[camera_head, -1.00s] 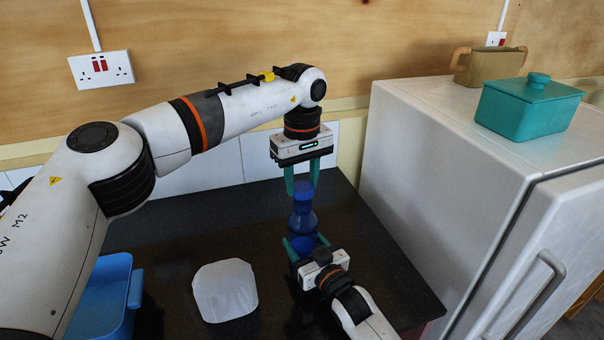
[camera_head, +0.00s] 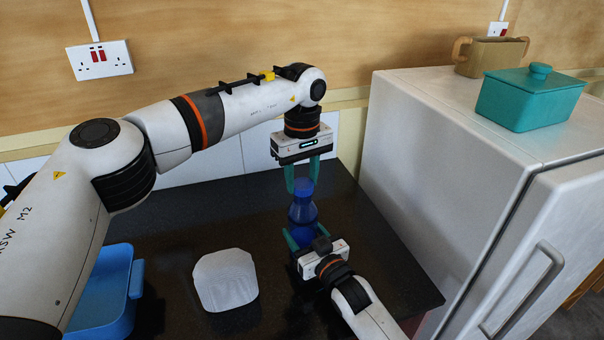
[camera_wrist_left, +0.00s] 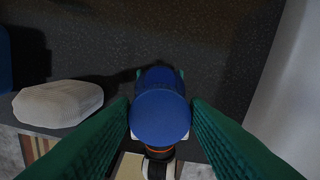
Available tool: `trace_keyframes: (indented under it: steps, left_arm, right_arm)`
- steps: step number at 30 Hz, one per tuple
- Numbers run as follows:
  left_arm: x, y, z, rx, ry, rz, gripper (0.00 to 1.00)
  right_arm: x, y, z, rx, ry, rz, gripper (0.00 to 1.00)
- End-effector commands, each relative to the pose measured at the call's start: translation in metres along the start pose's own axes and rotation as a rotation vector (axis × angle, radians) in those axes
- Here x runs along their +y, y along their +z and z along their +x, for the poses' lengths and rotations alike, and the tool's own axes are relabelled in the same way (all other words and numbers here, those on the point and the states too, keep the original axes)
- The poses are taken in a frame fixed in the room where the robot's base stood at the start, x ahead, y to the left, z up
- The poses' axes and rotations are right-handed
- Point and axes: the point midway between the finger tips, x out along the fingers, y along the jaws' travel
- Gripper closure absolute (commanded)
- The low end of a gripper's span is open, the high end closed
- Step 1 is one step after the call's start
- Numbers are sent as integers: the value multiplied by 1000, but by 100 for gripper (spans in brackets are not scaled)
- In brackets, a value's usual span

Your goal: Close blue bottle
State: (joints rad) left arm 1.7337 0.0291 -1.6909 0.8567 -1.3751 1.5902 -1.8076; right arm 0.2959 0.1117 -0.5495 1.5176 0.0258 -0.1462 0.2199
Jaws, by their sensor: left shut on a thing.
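The blue bottle (camera_head: 302,212) stands upright on the dark worktop, with a blue cap (camera_head: 303,187) at its top. My left gripper (camera_head: 302,184) comes from above, its green fingers shut on the cap from both sides. In the left wrist view the round cap (camera_wrist_left: 160,117) sits between the two fingers (camera_wrist_left: 160,125) and hides most of the bottle. My right gripper (camera_head: 305,238) is low at the front of the bottle, its fingers on either side of the body and shut on it. Whether the cap is fully seated cannot be told.
A white rounded block (camera_head: 226,280) lies on the worktop (camera_head: 180,230) left of the bottle. A blue container (camera_head: 105,290) stands at the far left, partly behind my left arm. A white fridge (camera_head: 440,150) on the right carries a teal lidded box (camera_head: 530,100) and a brown pot (camera_head: 490,57).

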Motion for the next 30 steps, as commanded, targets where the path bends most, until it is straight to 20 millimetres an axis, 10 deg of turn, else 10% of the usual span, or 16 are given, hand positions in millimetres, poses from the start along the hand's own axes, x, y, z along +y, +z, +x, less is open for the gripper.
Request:
trace_keyframes:
  steps: [27, 28, 30]
  left_arm:
    - [0, 0, 12, 1, 0, 0, 79]
    - [0, 0, 11, 1, 0, 1, 79]
    - [0, 0, 11, 1, 0, 17, 79]
  right_arm:
    - [0, 0, 0, 0, 0, 0, 81]
    - [0, 0, 0, 0, 0, 0, 100]
    - [0, 0, 0, 0, 0, 0, 100]
